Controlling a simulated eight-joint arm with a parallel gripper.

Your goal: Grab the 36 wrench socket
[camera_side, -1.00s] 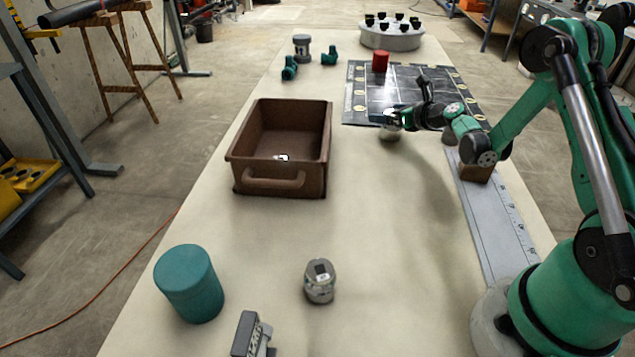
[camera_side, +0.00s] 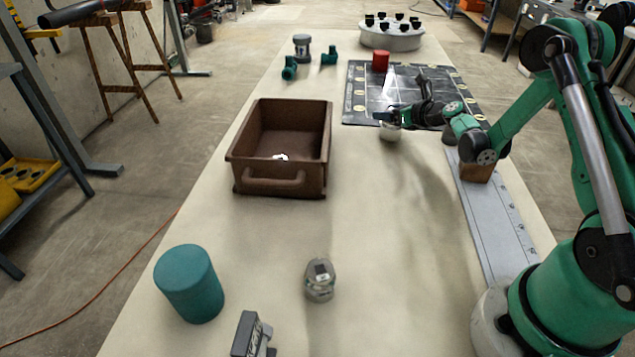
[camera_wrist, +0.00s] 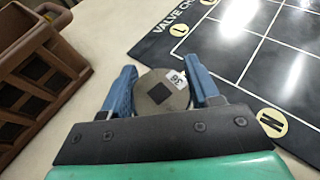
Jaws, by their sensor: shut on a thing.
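The 36 wrench socket (camera_wrist: 163,95) is a round grey-metal piece with a dark square hole and a small white label that reads as 36, seen upside down in the wrist view. My gripper (camera_wrist: 165,85) has its two blue fingers closed on either side of it. In the side view the socket (camera_side: 390,132) stands on the table at the mat's near-left corner, partly covered by my gripper (camera_side: 388,118). I cannot tell whether its base still touches the table. Another metal socket (camera_side: 320,280) stands at the front of the table; its label is not readable.
A brown open bin (camera_side: 250,180) stands left of my gripper. The black mat (camera_side: 352,105) lies behind it with a red cylinder (camera_side: 380,61). A teal cylinder (camera_side: 189,284) and a grey metal block (camera_side: 250,335) are at the front. The middle of the table is clear.

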